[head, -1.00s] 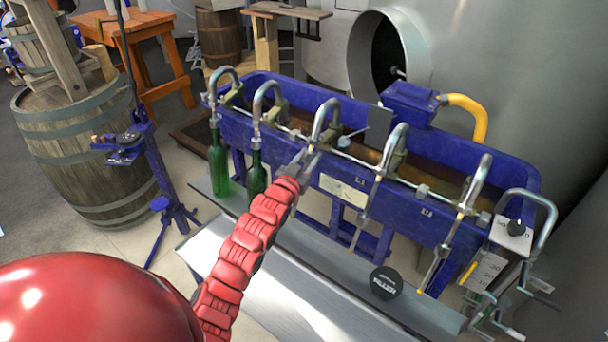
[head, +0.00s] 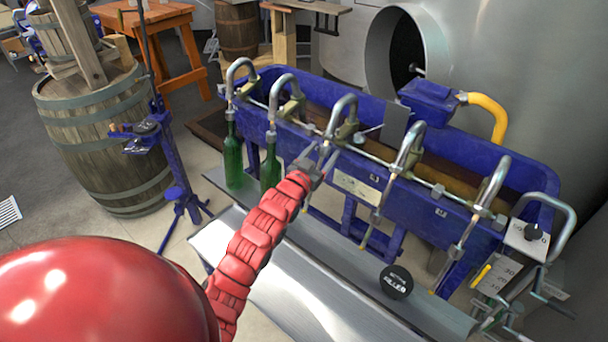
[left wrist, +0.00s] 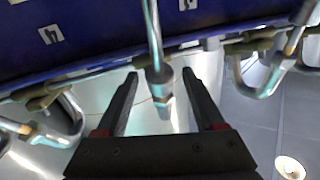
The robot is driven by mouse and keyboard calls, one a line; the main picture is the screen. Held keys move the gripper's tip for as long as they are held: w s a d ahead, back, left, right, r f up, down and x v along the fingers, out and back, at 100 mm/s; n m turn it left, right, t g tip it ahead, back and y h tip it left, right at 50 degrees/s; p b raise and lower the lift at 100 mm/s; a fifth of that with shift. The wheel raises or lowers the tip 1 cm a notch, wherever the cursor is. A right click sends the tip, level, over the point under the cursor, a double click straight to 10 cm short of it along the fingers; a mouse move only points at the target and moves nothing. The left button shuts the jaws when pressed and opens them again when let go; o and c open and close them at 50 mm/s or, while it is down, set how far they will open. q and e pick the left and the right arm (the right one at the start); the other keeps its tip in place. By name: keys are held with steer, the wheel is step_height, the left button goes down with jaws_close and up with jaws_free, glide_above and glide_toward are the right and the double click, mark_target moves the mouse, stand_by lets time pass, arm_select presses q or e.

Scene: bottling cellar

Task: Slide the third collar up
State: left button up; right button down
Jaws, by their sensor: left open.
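Several curved metal filling spouts hang along the front of a blue trough (head: 330,180). The third spout from the left (head: 343,103) has my left gripper (head: 318,160) at its lower tube. In the left wrist view, a straight metal tube (left wrist: 154,30) ends in a grey collar (left wrist: 161,80) with a narrower tip below. My left gripper (left wrist: 162,100) is open, one dark finger on each side of the collar, with visible gaps on both sides. In the head view, the gripper partly hides the collar. My right gripper is not in view.
Two green bottles (head: 233,160) stand under the first two spouts, left of my arm. A metal shelf (head: 340,270) runs below the trough, with a round black disc (head: 397,281) near it. A wooden barrel (head: 105,140) and a blue stand (head: 178,180) are at the left.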

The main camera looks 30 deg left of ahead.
arm_select(q)
steer(key=s+d, duration=0.1)
steer(key=s, duration=1.5)
steer(key=shift+p, duration=0.3)
